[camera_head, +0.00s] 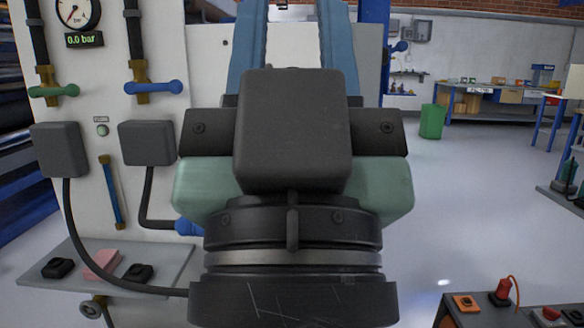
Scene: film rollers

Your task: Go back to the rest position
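My gripper (292,15) fills the middle of the view, pointing away from the camera. Its dark housing and teal sides are close to the camera. Two blue fingers rise to the top edge, with a wide gap between them. The fingertips are cut off by the top of the picture. The rest position itself is not marked in view.
A white panel (205,60) with a pressure gauge (74,10), a green-handled valve (54,90) and a blue-handled valve (153,87) stands at left. A grey shelf (150,262) juts out below. Open floor (470,215) lies at right, with a green bin (433,121) behind.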

